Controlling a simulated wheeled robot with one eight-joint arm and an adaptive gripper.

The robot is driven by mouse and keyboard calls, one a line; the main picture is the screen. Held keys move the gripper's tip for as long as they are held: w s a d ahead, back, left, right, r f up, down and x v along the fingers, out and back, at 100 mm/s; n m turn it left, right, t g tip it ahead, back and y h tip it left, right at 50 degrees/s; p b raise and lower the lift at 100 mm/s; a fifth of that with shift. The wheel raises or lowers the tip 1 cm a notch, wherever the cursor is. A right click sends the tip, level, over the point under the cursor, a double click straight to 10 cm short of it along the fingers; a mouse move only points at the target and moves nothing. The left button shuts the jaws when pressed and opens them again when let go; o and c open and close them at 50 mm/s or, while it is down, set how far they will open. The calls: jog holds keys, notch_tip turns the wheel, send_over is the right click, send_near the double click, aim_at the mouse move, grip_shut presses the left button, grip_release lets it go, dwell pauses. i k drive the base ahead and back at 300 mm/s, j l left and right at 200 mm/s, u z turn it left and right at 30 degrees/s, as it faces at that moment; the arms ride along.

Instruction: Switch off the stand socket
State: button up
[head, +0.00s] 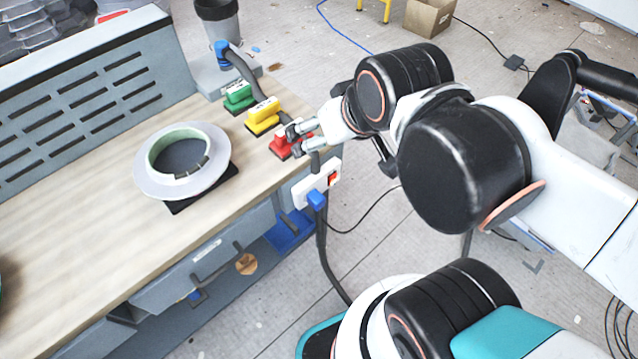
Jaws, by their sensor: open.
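The white stand socket (304,187) is fixed at the right end of the workbench, just below the top's edge. A red-orange rocker switch (332,179) shows on its right part; I cannot tell its position. A blue plug (316,200) sits at its lower edge, with a dark cable hanging down. My gripper (294,139) is open, above the bench corner, up and to the left of the switch. Its fingers overlap the red block (280,147) in the picture; I cannot tell if they touch it. A dark piece stands between the gripper and the socket.
Yellow (263,117) and green (238,97) blocks stand along the bench edge beyond the red one. A white ring-shaped mould (150,183) lies on the wooden bench top (75,245). A drawer (200,265) is below. Cables cross the floor at right.

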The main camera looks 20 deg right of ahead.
aim_at(332, 178)
jog(key=k+j, duration=0.4)
jog(key=k, duration=0.15)
jog(key=k+j, duration=0.35)
jog(key=k, duration=0.2)
